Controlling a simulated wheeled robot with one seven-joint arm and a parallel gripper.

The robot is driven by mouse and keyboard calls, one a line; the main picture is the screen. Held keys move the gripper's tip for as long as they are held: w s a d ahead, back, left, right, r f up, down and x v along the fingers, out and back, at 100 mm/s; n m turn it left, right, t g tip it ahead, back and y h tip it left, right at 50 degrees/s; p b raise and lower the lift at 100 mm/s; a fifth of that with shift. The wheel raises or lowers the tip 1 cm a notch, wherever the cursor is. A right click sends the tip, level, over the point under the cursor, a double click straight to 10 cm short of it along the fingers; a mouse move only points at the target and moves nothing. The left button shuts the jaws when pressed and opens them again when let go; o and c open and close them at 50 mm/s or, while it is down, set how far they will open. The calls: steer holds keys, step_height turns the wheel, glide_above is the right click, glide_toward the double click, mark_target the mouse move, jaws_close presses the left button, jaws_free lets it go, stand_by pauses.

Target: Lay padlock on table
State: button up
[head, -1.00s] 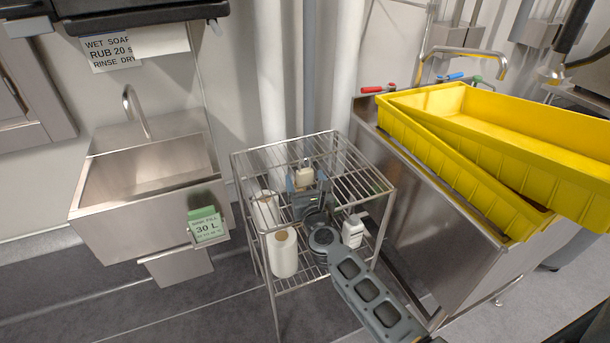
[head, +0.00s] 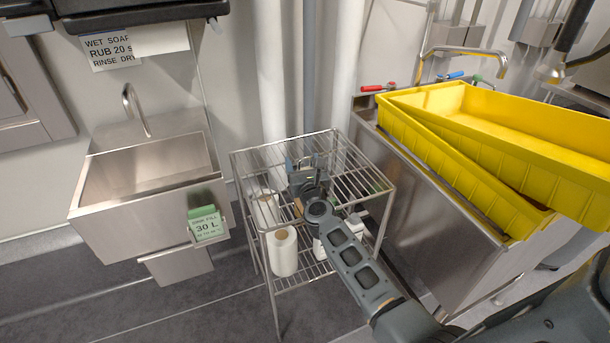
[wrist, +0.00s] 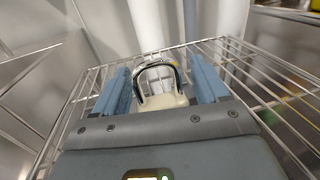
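The padlock (wrist: 162,101) has a cream body and a dark metal shackle. In the wrist view it sits between the two blue-grey fingers of my gripper (wrist: 160,78), with its shackle pointing away from the palm. A narrow gap seems to show at its left side; I cannot tell whether the fingers press on it. The table is a wire rack, and its top (head: 255,154) lies beneath my gripper (head: 307,168) in the head view. There my gripper hides the padlock. Whether the padlock touches the wires is unclear.
White rolls (head: 284,252) stand on the rack's lower shelf. A steel sink (head: 140,190) is on the left. Yellow crates (head: 480,150) rest on a steel basin at the right. The rack top is largely bare around my gripper.

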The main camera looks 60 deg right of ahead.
steer(key=c, duration=1)
